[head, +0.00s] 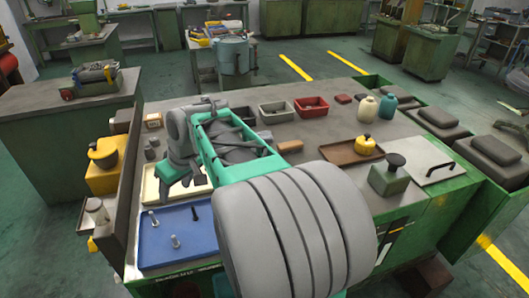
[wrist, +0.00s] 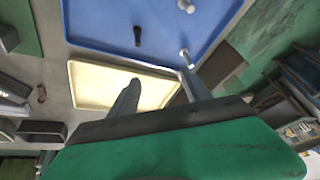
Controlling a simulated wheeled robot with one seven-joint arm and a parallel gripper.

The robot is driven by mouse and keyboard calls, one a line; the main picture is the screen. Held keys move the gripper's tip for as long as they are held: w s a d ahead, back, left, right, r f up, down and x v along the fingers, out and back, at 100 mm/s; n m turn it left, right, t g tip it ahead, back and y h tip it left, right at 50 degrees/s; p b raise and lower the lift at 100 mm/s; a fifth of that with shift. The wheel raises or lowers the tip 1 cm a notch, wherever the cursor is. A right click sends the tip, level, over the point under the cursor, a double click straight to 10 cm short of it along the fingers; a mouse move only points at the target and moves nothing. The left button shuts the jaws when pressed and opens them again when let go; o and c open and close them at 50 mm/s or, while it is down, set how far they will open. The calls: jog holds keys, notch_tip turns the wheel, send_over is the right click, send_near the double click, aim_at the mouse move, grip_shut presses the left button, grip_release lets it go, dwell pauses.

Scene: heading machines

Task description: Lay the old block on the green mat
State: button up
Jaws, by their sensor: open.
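My gripper (wrist: 160,84) is open and empty above the cream tray (wrist: 88,88), with its fingers apart in the wrist view. In the head view my gripper (head: 184,182) hangs over the same cream tray, beside the blue tray. A flat green patch (wrist: 18,32), which looks like the green mat, shows at the upper left of the wrist view; a dark grey piece (wrist: 8,38) is at its edge. My arm covers that area in the head view. A small brown block (head: 290,147) lies on the bench right of my arm. I cannot tell which piece is the old block.
The blue tray (head: 153,251) holds several bolts. Grey (head: 276,113) and red (head: 311,107) bins stand at the back, with bottles (head: 368,108) to their right. A brown tray (head: 340,153) with a yellow pot and a green stamp-like item (head: 389,181) are farther right.

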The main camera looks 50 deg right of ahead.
jog(key=w+d+t+p, duration=0.1)
jog(key=w+d, duration=0.2)
jog(key=d, duration=0.5)
jog(key=w+d, duration=0.3)
jog(key=d, duration=0.6)
jog(key=s+d+f+t, duration=0.1)
jog(key=s+d, duration=0.1)
jog(key=d, duration=0.5)
jog(key=s+d+f+n+t+p, duration=0.1)
jog(key=s+d+f, duration=0.1)
jog(key=d, duration=0.5)
jog(key=s+d+f+t+y, duration=0.1)
jog(key=s+d+f, duration=0.1)
jog(key=s+d, duration=0.2)
jog(key=shift+d+f+n, duration=0.1)
jog(key=shift+d+n, duration=0.3)
jog(key=shift+d, duration=1.1)
jog(key=p+x, duration=0.1)
jog(key=x, duration=0.2)
jog(key=p+x, duration=0.1)
jog(key=x, duration=0.3)
jog(key=shift+w+a+p, duration=0.3)
grip_shut()
